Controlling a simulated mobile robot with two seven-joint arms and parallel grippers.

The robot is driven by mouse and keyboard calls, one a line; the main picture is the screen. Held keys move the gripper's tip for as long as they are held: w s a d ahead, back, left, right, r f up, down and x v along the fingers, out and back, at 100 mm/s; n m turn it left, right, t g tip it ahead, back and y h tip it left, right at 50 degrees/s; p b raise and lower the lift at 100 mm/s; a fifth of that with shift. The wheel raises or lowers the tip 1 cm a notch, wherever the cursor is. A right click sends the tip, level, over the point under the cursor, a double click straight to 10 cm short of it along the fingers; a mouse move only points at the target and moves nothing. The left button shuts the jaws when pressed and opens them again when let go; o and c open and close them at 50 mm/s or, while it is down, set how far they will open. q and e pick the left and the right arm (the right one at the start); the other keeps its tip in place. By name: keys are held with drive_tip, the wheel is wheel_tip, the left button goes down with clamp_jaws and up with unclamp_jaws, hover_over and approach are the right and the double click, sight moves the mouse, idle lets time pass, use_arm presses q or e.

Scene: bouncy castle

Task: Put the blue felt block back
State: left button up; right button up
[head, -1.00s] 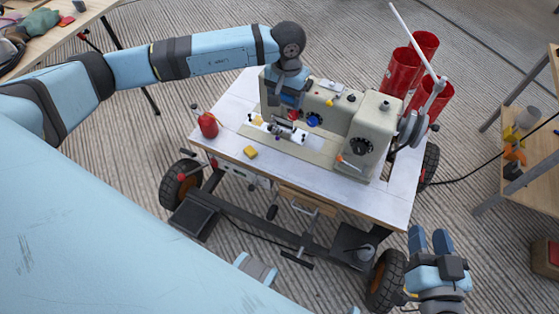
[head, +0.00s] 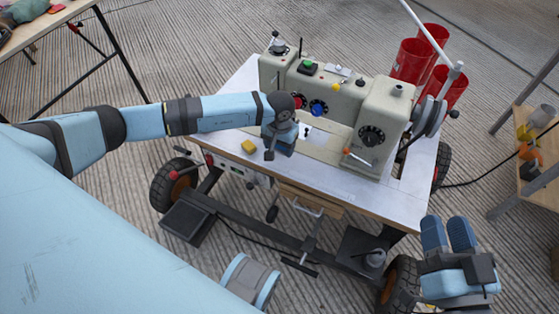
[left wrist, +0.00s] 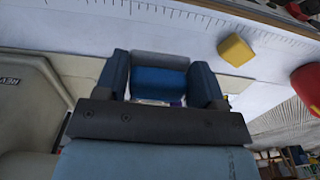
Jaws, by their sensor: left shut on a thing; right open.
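The blue felt block (left wrist: 160,80) sits between the two fingers of my left gripper (left wrist: 160,88) in the left wrist view. The gripper is shut on it. In the head view my left gripper (head: 280,143) is in front of the sewing machine (head: 345,110), low over the front part of the white table (head: 340,187). The block cannot be made out there, and I cannot tell whether it touches the surface. My right gripper (head: 448,236) is open and empty, to the right of the table's front right corner.
A yellow block (head: 248,146) lies on the table left of my left gripper. A red round object (left wrist: 307,85) lies near it in the left wrist view. Red cylinders (head: 412,62) stand behind the machine. A wooden shelf (head: 535,185) is at the far right.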

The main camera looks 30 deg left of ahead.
sight(280, 163)
use_arm(q)
drive_tip(key=shift+f+b, duration=0.85)
drive_tip(key=shift+f, duration=2.2)
use_arm(e)
drive_tip(key=shift+a+f+g, duration=0.1)
drive_tip(key=shift+f+g, duration=0.5)
drive_tip(key=shift+f, duration=0.9)
use_arm(q)
drive_tip(key=shift+f, duration=0.15)
drive_tip(key=o, duration=0.8)
drive_tip(key=shift+o, duration=0.2)
use_arm(e)
drive_tip(key=shift+f, duration=0.2)
use_arm(q)
drive_tip(key=shift+r, duration=0.3)
wheel_tip(280, 163, up, 12)
drive_tip(key=p, duration=0.4)
drive_tip(key=shift+f, duration=0.1)
use_arm(e)
wheel_tip(280, 163, up, 7)
drive_tip(key=t, duration=0.2)
drive_tip(key=shift+s+d+f, duration=0.15)
drive_tip(key=shift+d, duration=0.1)
